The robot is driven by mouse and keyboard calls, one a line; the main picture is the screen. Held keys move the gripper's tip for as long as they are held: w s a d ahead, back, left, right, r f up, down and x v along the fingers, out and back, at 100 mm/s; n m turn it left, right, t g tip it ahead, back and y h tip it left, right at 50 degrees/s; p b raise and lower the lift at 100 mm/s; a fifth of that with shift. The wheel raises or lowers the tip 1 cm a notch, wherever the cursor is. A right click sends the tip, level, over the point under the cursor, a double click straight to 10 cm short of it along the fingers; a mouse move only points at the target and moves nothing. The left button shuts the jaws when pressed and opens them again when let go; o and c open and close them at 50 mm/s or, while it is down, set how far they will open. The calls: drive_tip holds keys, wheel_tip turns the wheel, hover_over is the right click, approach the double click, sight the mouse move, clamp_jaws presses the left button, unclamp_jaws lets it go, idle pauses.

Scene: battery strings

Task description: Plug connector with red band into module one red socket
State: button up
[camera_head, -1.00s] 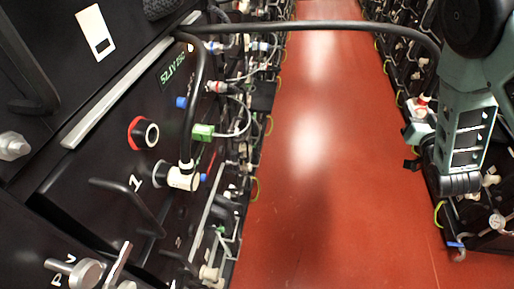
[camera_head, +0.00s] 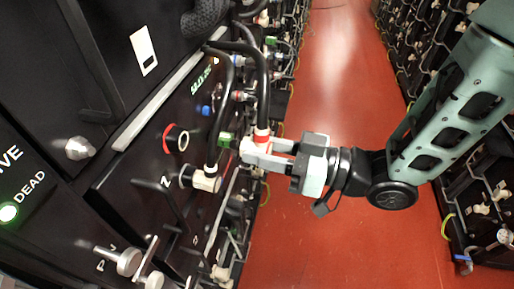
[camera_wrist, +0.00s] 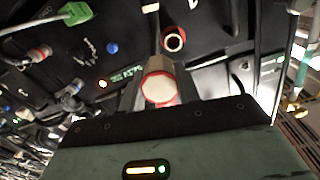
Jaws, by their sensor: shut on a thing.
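The connector with the red band (camera_head: 262,135) hangs on a thick black cable. My gripper (camera_head: 273,153) is shut on it and holds it in the air, right of the panel and apart from it. The red-ringed socket (camera_head: 176,138) is empty on the dark module face. The tilted digit beside it looks like a 2, not a 1. In the wrist view the connector's round pale end with a red edge (camera_wrist: 158,88) sits between my fingers, and the red-ringed socket (camera_wrist: 174,41) shows beyond it, apart.
A white connector (camera_head: 205,181) with a black cable sits in the lower socket of the same module. A green plug (camera_head: 225,140), handles and knobs stick out nearby. The red aisle floor (camera_head: 325,70) is clear; another rack (camera_head: 470,190) stands at right.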

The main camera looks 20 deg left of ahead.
drive_tip(key=shift+s+a+r+n+g, duration=0.2)
drive_tip(key=shift+s+g, duration=0.1)
drive_tip(key=shift+s, duration=0.2)
drive_tip(key=shift+s+a+r+n+g, duration=0.1)
drive_tip(key=shift+s+r+n+g, duration=0.15)
drive_tip(key=shift+s, duration=0.2)
drive_tip(key=shift+w+d, duration=0.1)
drive_tip(key=shift+s+a+b, duration=0.2)
drive_tip(key=shift+a, duration=1.25)
drive_tip(key=shift+s+a+b, duration=0.15)
drive_tip(key=shift+a+b, duration=0.05)
drive_tip(key=shift+a, duration=1.25)
drive_tip(key=shift+b, duration=0.5)
drive_tip(key=shift+s+a+b, duration=0.2)
drive_tip(key=shift+a+b, duration=0.15)
drive_tip(key=shift+a, duration=1.4)
drive_tip(key=o, duration=1.2)
drive_tip(key=shift+c, duration=0.2)
